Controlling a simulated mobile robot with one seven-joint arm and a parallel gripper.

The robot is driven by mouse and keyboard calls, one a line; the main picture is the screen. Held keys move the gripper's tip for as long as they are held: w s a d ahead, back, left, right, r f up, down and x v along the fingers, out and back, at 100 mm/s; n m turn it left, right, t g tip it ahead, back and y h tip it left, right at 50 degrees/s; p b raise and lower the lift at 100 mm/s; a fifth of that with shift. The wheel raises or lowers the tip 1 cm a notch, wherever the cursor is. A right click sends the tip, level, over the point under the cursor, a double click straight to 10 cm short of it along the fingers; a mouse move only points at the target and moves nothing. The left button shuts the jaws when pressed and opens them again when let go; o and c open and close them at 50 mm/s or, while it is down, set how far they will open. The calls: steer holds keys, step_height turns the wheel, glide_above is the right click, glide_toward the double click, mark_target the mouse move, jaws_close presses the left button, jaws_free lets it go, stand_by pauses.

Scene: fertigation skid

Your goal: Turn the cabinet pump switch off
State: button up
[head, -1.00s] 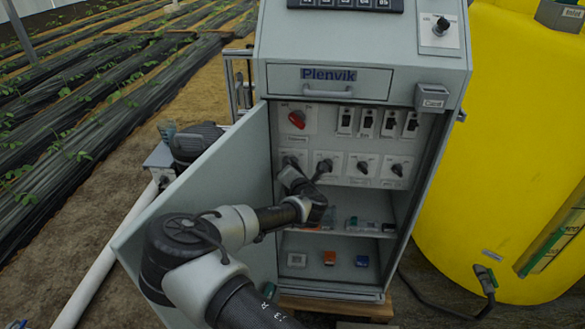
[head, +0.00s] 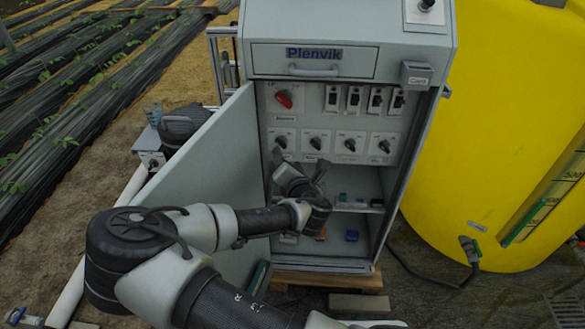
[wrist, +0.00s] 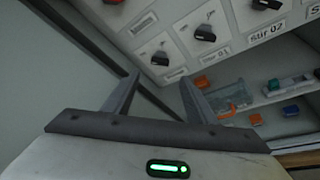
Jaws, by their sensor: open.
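The grey cabinet (head: 245,50) stands open, with a panel of switches inside. A row of black rotary switches on white plates runs across the panel: the leftmost (head: 281,142), a second (head: 316,143), a third (head: 350,145) and a fourth (head: 384,146). In the wrist view, the leftmost (wrist: 160,58) has a label too blurred to read; its neighbour (wrist: 205,32) reads like "Stir 01". I cannot tell which one is the pump switch. My gripper (head: 299,166) is open and empty, just below the two left switches, apart from them. In the wrist view its fingers (wrist: 160,80) spread below the leftmost switch.
A red rotary switch (head: 284,99) and several black toggles (head: 354,99) sit above the row. The open door (head: 215,160) is close on the left of my arm. Shelves with small parts (head: 359,203) lie below. A yellow tank (head: 480,120) stands right.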

steer(key=v, duration=0.6)
steer(key=shift+s+p, duration=0.2)
steer(key=shift+p, duration=0.1)
steer(key=shift+r, duration=0.1)
steer(key=s+d+f+m+g+h, duration=0.1)
steer(key=s+d+m+g+h, duration=0.15)
steer(key=d+m, duration=0.45)
steer(key=s+d+f+m+g+h, duration=0.15)
steer(key=d+m+g, duration=0.25)
steer(key=m, duration=0.7)
steer(key=s+d+r+m+g, duration=0.1)
steer(key=s+d+r+m, duration=0.35)
steer(key=s+r, duration=0.75)
steer(key=s+d+r+m+g, duration=0.1)
steer(key=s+r+m, duration=0.6)
steer(key=s+r, duration=0.45)
step_height(320, 180, up, 20)
steer(key=w+p, duration=0.1)
steer(key=p, duration=1.7)
steer(key=shift+w+a, duration=0.2)
